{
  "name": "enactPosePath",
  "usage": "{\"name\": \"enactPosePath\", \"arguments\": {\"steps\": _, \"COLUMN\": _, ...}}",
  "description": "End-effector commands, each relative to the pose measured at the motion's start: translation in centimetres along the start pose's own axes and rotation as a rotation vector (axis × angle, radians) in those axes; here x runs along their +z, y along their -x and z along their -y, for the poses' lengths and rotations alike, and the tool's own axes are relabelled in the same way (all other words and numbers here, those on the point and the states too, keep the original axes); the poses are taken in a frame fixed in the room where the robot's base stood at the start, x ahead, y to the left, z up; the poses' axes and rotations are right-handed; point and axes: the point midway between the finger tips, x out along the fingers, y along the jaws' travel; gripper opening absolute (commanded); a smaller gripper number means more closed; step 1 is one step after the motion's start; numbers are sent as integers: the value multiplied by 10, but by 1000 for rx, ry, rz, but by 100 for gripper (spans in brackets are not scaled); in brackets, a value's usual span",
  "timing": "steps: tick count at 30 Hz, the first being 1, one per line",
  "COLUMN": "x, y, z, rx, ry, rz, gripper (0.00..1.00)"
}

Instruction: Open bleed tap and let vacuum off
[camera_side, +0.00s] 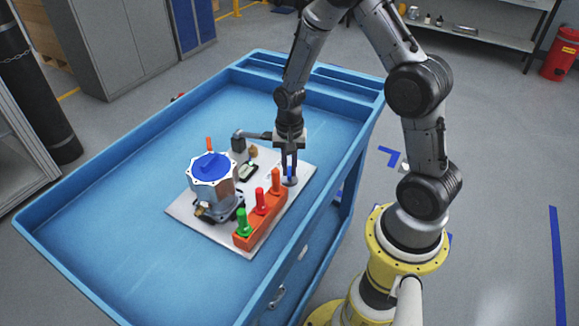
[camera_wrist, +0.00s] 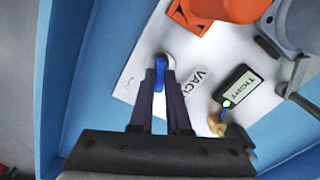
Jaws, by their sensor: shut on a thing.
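My gripper (camera_side: 290,165) points down over the right part of a white plate (camera_side: 186,213). It is shut on an upright blue lever (camera_side: 290,174), which stands on a small round base. In the wrist view the dark fingertips (camera_wrist: 162,82) close around the blue lever (camera_wrist: 160,66) and hide part of it. A label beginning "VACU" lies right of the fingers. A dark gauge box (camera_wrist: 238,88) reads "TIGHT", and a brass fitting (camera_wrist: 216,124) sits just below it. I cannot tell which fitting is the bleed tap.
A metal housing (camera_side: 213,190) with a blue top stands on the plate. An orange block (camera_side: 262,230) carries green, red and orange pegs close in front of the lever. The blue cart's left side is clear.

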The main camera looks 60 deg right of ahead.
Motion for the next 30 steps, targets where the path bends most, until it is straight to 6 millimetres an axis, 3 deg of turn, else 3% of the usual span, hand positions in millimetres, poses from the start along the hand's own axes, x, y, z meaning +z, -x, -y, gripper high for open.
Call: {"name": "enactPosePath", "arguments": {"steps": 30, "x": 0, "y": 2, "z": 0, "rx": 0, "ry": 906, "rz": -1, "gripper": 0}}
